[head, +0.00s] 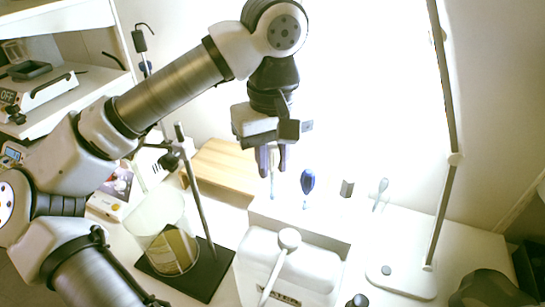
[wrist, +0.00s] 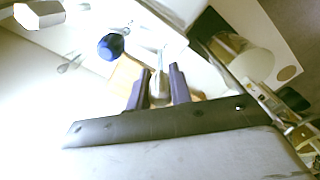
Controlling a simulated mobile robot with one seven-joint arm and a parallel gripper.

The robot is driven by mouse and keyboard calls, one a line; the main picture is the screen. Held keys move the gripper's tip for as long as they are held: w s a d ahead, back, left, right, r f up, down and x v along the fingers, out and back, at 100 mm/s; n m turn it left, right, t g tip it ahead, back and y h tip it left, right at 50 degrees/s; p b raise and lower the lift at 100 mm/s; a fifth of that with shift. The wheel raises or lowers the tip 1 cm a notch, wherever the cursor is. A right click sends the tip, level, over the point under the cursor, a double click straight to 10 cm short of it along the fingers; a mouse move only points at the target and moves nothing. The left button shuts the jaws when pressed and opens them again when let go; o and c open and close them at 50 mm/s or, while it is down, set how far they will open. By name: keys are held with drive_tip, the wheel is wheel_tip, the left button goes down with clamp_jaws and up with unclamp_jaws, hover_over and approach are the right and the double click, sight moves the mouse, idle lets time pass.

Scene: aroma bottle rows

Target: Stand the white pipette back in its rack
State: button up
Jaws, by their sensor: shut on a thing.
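My gripper (head: 271,168) points down above the bench and is shut on the white pipette (head: 272,187), whose thin pale shaft hangs below the fingers. In the wrist view the pipette's whitish body (wrist: 158,88) sits between the two dark purple fingers (wrist: 159,84), and its shaft runs away from them. A blue-topped pipette (head: 308,182) stands close to the right of the held one. Its blue top also shows in the wrist view (wrist: 110,46).
A white device with a knobbed lever (head: 289,238) stands in front. A glass beaker (head: 170,240) and a stand with a dark base (head: 205,275) are at left. A wooden board (head: 222,165) lies behind. A pale upright utensil (head: 380,190) and a lamp base (head: 402,279) are at right.

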drive_tip(key=shift+f, duration=0.15)
drive_tip(key=shift+f+b, duration=0.95)
drive_tip(key=shift+b, duration=0.05)
drive_tip(key=o, duration=0.7)
drive_tip(key=shift+r, duration=0.15)
drive_tip(key=shift+r+p, duration=1.85)
drive_tip(key=shift+r, duration=0.5)
